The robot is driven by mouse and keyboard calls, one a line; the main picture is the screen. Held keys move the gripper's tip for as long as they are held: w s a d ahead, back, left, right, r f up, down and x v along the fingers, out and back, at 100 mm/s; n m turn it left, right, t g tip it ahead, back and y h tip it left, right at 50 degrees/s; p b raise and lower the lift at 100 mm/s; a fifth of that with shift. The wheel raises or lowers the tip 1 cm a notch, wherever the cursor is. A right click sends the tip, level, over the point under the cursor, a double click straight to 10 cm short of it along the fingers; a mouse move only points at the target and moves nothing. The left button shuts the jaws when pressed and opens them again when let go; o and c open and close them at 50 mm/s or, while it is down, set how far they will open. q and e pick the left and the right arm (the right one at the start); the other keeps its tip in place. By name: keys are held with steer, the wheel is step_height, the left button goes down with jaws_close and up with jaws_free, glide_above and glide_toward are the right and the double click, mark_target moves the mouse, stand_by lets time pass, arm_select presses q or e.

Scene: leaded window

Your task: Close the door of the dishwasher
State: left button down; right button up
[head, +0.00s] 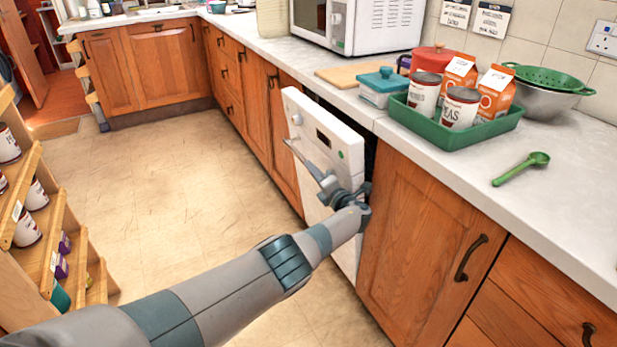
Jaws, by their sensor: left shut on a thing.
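The white dishwasher door (322,143) stands partly open under the counter, in the middle of the head view. It is nearly upright, with its top standing out from the cabinet fronts and a dark gap behind its right edge. A grey bar-like handle (302,159) runs across its front. My left gripper (331,186) is at the front of the door, by the right end of the handle, shut on it. The fingertips are small and partly hidden, so the exact grip is hard to see. My right gripper is not in view.
A green tray (446,134) with cans and cartons stands on the counter (560,190) above, near a green scoop (521,168) and a colander. Wooden cabinets flank the dishwasher. A shelf of cans (50,235) stands at the left. The floor (170,180) between is clear.

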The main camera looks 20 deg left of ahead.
arm_select(q)
steer(key=shift+w+d+r, duration=0.35)
steer(key=shift+w, duration=0.1)
steer(key=c, duration=1.6)
jaws_free()
steer(key=shift+c, duration=0.2)
steer(key=shift+s+f, duration=0.1)
steer(key=shift+f, duration=0.05)
